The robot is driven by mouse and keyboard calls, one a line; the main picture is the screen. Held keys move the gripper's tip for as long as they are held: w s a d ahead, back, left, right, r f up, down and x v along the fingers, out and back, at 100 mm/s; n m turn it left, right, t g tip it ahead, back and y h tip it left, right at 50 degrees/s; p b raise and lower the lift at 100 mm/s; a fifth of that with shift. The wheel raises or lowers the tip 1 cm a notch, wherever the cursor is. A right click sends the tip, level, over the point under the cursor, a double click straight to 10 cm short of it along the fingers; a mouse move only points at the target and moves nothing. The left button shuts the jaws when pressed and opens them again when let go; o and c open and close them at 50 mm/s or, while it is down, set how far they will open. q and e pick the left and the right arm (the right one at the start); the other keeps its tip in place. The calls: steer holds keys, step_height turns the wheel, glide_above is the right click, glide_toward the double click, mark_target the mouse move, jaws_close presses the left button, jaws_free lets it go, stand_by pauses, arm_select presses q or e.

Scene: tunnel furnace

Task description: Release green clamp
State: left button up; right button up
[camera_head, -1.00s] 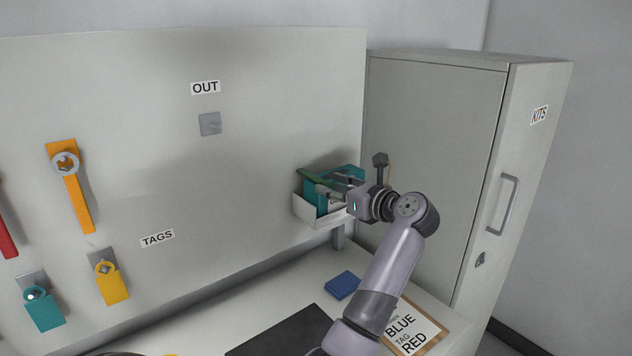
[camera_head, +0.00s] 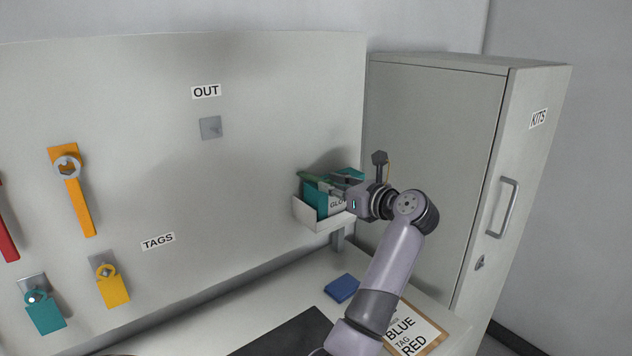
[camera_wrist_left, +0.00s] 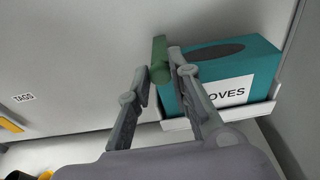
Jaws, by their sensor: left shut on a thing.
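The green clamp (camera_wrist_left: 159,58) shows in the left wrist view between the fingertips of my left gripper (camera_wrist_left: 158,70), which is shut on it. It sits at the left end of a teal gloves box (camera_wrist_left: 235,58). In the head view the clamp (camera_head: 312,177) shows at the upper left edge of the box (camera_head: 316,199), with my left gripper (camera_head: 330,185) reaching in from the right. The fingers hide part of the clamp and box. My right gripper is not in view.
The gloves box stands in a white wall holder (camera_head: 304,214). Below are a blue block (camera_head: 342,288), a black mat (camera_head: 285,335) and a clipboard (camera_head: 435,331). A grey cabinet (camera_head: 435,150) stands close on the right. The panel's middle is clear around an empty hook (camera_head: 210,127).

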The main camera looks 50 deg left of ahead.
mark_target(298, 132)
arm_select(q)
steer(key=r, duration=0.2)
steer(key=a+r+p, duration=0.1)
steer(key=r, duration=0.1)
steer(key=shift+w+a+r+p, duration=0.1)
steer(key=shift+a+r+p, duration=0.1)
steer(key=shift+a+r, duration=0.35)
steer(key=shift+w+a+r+p, duration=0.15)
steer(key=shift+a+r, duration=0.15)
steer(key=shift+r, duration=0.35)
steer(key=shift+s+a+r, duration=0.1)
steer(key=shift+a+r, duration=0.35)
steer(key=shift+a, duration=0.05)
steer(key=shift+a+r, duration=0.4)
steer(key=shift+a, duration=0.2)
steer(key=shift+a+r, duration=0.4)
steer(key=shift+a, duration=0.2)
steer(key=shift+w+a+r, duration=0.15)
steer(key=shift+a+r, duration=0.1)
steer(key=shift+a, duration=0.6)
steer(key=shift+w+a+r, duration=0.1)
steer(key=shift+a+r, duration=0.1)
steer(key=shift+a, duration=1.1)
steer(key=o, duration=0.7)
steer(key=shift+w, duration=0.1)
steer(key=shift+o, duration=0.2)
